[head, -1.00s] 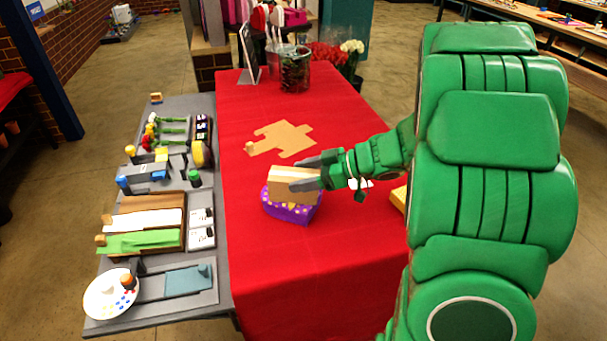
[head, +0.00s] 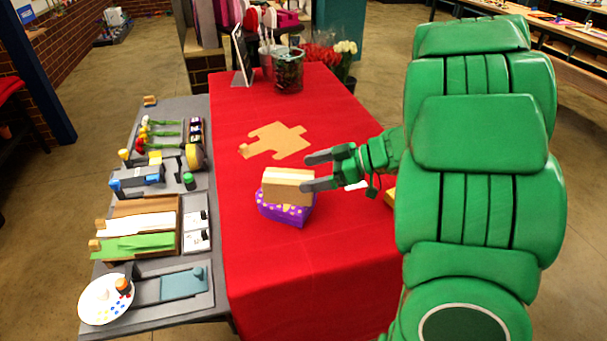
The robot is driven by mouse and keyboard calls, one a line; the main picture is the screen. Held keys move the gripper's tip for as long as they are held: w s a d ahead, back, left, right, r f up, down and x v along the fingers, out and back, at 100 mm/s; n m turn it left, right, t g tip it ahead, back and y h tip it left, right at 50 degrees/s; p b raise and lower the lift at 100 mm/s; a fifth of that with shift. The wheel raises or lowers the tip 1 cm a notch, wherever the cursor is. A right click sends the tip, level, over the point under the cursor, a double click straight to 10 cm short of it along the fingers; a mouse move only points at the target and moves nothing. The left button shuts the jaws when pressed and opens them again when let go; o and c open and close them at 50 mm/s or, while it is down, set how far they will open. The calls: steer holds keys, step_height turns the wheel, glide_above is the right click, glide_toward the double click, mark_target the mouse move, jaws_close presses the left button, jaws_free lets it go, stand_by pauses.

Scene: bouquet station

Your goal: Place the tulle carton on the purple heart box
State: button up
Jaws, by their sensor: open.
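The tulle carton (head: 287,187), a tan block with a pale stripe along its top, stands upright on the purple heart box (head: 286,213). The purple box has pale spots and sits on the red-covered table. My gripper (head: 306,172) is open, with its two grey fingers apart, at the right end of the carton. The nearer fingertip overlaps the carton's right edge in the picture; I cannot tell if it touches. The box's top is mostly hidden under the carton.
A flat tan cut-out (head: 276,140) lies on the red table (head: 280,270) behind the carton. A glass vase (head: 288,72) and a tablet stand at the far end. A grey side table (head: 150,325) with tools and ribbons adjoins on the left. The front of the red table is clear.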

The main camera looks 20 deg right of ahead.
steer(key=v, duration=0.8)
stand_by(0.4)
